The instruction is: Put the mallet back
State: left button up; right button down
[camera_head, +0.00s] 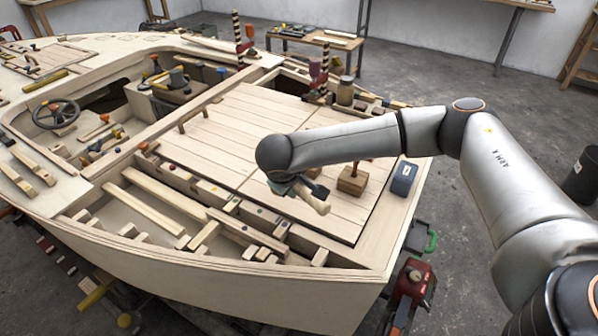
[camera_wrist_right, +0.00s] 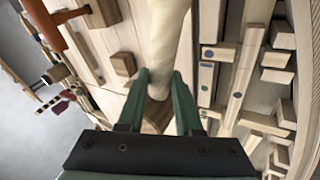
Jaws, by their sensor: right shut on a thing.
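My right gripper (camera_head: 296,188) is low over the planked deck. It also shows in the right wrist view, where its green fingers (camera_wrist_right: 163,100) are shut on a pale, rounded wooden piece. I take this piece to be the mallet (camera_wrist_right: 168,40); its full shape and far end are cut off there. In the head view the mallet (camera_head: 315,203) sticks out below the gripper toward the lower right, tilted. Whether it touches anything beneath is unclear. My left gripper is not in view.
A brown block with an orange-red handle (camera_head: 352,181) stands on the deck to the right, beside a blue-grey box (camera_head: 403,178). Wooden slats and ribs (camera_head: 165,200) fill the open bay in front. The planked deck (camera_head: 225,125) behind is mostly clear.

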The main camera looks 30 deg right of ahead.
jog(key=shift+n, duration=0.6)
jog(key=w+d+f+b, duration=0.1)
jog(key=b, duration=0.1)
jog(key=w+d+f+b, duration=0.1)
jog(key=w+b, duration=0.1)
jog(key=shift+w+d+f, duration=0.15)
jog(key=shift+d+f, duration=0.05)
jog(key=shift+d, duration=0.15)
jog(key=shift+f+b, duration=0.75)
jog(key=shift+f, duration=0.7)
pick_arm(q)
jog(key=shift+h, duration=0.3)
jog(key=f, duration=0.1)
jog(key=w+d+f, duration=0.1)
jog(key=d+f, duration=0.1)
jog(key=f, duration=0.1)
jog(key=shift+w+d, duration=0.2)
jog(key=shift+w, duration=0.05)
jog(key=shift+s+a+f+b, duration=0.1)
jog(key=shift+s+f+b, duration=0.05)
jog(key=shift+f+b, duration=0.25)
pick_arm(e)
jog(key=shift+f, duration=0.3)
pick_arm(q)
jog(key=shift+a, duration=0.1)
pick_arm(e)
jog(key=c, duration=0.5)
grip_release()
jog(key=shift+f, duration=0.1)
